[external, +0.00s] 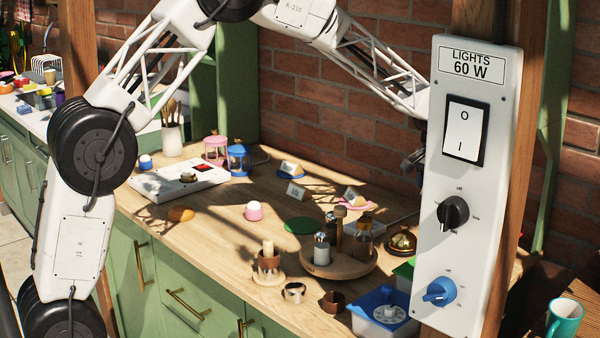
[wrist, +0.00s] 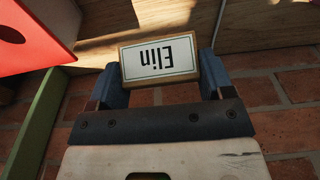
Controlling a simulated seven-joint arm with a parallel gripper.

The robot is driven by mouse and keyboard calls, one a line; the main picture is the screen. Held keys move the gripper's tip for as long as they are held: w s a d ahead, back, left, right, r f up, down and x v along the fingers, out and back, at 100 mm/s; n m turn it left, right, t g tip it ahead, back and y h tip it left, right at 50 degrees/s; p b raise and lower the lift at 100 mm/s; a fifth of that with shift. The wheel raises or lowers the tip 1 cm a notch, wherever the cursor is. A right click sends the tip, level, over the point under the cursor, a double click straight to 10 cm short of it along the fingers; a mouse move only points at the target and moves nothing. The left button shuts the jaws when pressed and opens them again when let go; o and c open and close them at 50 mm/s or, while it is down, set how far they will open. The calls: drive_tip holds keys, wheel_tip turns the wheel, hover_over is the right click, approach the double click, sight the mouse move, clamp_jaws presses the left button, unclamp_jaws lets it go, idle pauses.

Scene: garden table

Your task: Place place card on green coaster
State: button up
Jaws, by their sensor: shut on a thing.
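My gripper (wrist: 160,78) is shut on a place card (wrist: 160,58) with a wooden frame and the name "Elin", upside down in the wrist view. In the external view the end of my arm is mostly hidden behind the light-switch panel, and the held card cannot be made out there. The green coaster (external: 300,225) lies flat on the wooden table, left of the round wooden tray, with nothing on it. My gripper is to the right of the coaster in the external view, well apart from it.
Other small cards stand near a blue coaster (external: 291,175) and a pink coaster (external: 368,205). The round tray (external: 325,268) holds several bottles. A pink-based dome (external: 253,211) stands left of the green coaster. The switch panel (external: 466,180) blocks the right side of the external view.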

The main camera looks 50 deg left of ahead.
drive_tip(key=s+a+f, duration=0.1)
drive_tip(key=s+a, duration=0.6)
drive_tip(key=s, duration=0.5)
drive_tip(key=s+a+f, duration=0.1)
drive_tip(key=s+a, duration=0.7)
drive_tip(key=s, duration=0.4)
drive_tip(key=s+a+f, duration=0.1)
drive_tip(key=s+a, duration=0.7)
drive_tip(key=s, duration=0.4)
drive_tip(key=shift+f, duration=0.35)
drive_tip(key=shift+s+a+f, duration=0.15)
drive_tip(key=shift+s+a, duration=0.1)
drive_tip(key=shift+s, duration=0.4)
drive_tip(key=shift+w, duration=0.1)
hover_over(304, 223)
drive_tip(key=shift+s+f, duration=0.3)
drive_tip(key=shift+f, duration=0.45)
drive_tip(key=shift+f, duration=1.75)
drive_tip(key=shift+f, duration=0.2)
